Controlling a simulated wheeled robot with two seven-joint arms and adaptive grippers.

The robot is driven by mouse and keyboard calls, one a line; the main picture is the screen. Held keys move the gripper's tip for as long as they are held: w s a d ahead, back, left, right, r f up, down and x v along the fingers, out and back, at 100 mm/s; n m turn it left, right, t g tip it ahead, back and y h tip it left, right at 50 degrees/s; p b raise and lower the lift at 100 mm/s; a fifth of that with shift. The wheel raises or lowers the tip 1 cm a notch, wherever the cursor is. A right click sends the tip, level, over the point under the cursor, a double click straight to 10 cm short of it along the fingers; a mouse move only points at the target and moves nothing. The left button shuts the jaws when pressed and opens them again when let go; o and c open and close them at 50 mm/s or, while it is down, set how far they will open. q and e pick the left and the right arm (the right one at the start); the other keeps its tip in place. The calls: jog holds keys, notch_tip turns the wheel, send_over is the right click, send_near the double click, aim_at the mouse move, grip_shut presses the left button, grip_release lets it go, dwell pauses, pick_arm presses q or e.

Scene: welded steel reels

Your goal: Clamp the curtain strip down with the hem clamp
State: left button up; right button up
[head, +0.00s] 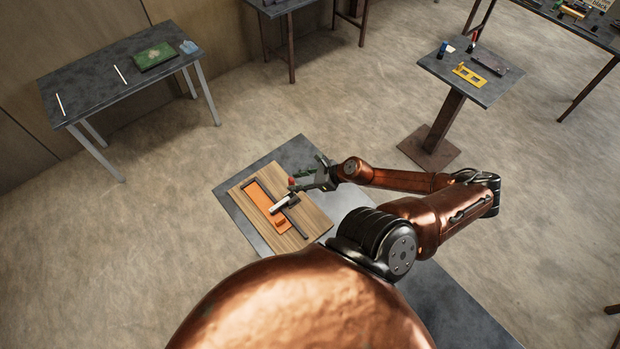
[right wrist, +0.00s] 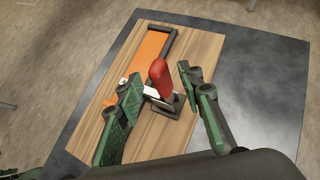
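The orange curtain strip (head: 262,197) lies flat on a wooden board; it also shows in the right wrist view (right wrist: 152,45). The hem clamp has a red handle (right wrist: 160,78) that sticks up from a dark base (right wrist: 172,108) on the board, beside the strip. A pale metal part (head: 284,202) of it reaches toward the strip. A dark bar (head: 293,222) lies near the strip. My right gripper (right wrist: 162,90) is open, with one finger on each side of the red handle and visible gaps. The left gripper is in neither view.
The wooden board (head: 312,218) lies on a dark metal table (head: 235,212). A pedestal table (head: 470,91) with a yellow part stands at the back right. A side table (head: 98,93) with a green item (head: 155,56) stands at the left. Floor between is clear.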

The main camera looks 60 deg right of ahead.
aim_at(291, 182)
jog(key=v, duration=0.9)
jog(key=shift+f, duration=0.1)
jog(key=x, duration=1.2)
jog(key=shift+w, duration=0.15)
dwell(0.3)
